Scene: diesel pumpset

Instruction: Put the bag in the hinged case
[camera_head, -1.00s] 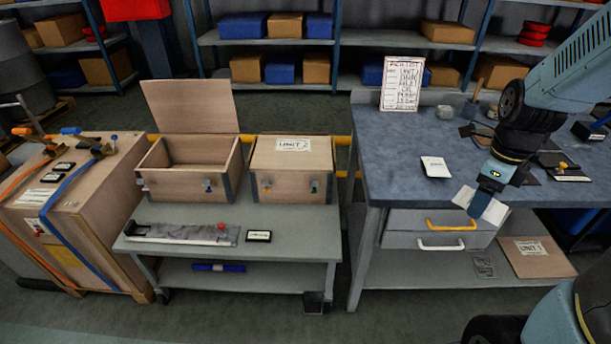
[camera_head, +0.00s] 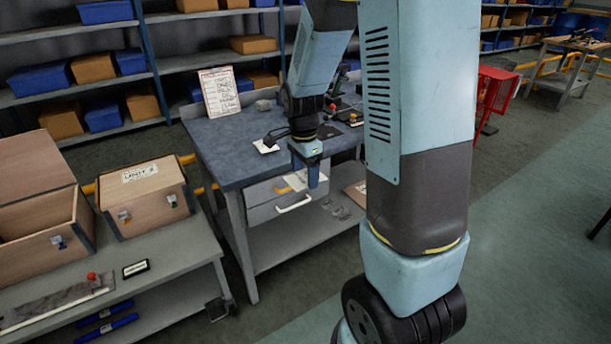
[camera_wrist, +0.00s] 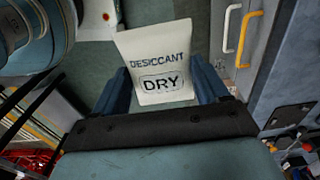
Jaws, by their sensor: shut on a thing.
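The bag (camera_wrist: 158,65) is a white packet printed "DESICCANT DRY". My gripper (camera_wrist: 160,92) is shut on it, one blue finger at each side in the wrist view. In the head view my gripper (camera_head: 308,180) holds the bag just in front of the blue bench's drawers. The hinged case (camera_head: 45,225) is an open wooden box at the left, its lid (camera_head: 32,165) standing up behind it. It is far to the left of my gripper. Its left part is cut off by the frame edge.
A closed wooden case marked "UNIT 2" (camera_head: 145,195) stands beside the open one on the grey cart (camera_head: 180,262). The blue-topped bench (camera_head: 225,150) has drawers with a yellow and a white handle (camera_head: 293,204). A red cabinet (camera_head: 495,92) stands at the right.

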